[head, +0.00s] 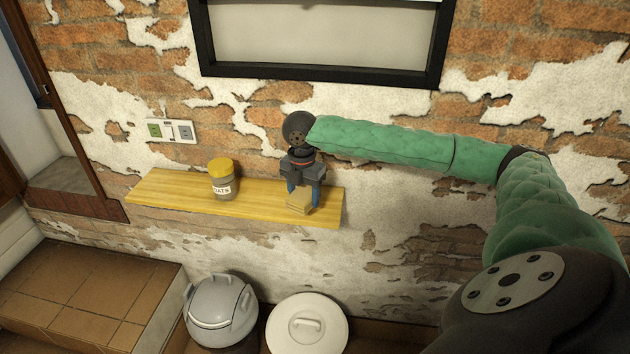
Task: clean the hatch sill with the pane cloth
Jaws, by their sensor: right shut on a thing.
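A yellow wooden ledge (262,206), which looks like the hatch sill, juts from the brick wall below a black-framed pane. My right gripper (303,195) points down over the right part of this ledge. It is shut on a small tan folded piece, seemingly the pane cloth (299,203). The cloth is at the ledge surface and looks to touch it, though its underside is hidden. The cloth is partly covered by the blue fingers. My left gripper is out of view.
An oats jar (222,180) with a yellow lid stands on the ledge, left of my right gripper. The ledge between them is clear. A wall socket plate (171,131) is above left. A grey lidded bin (220,308) and a white round lid (307,328) are below.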

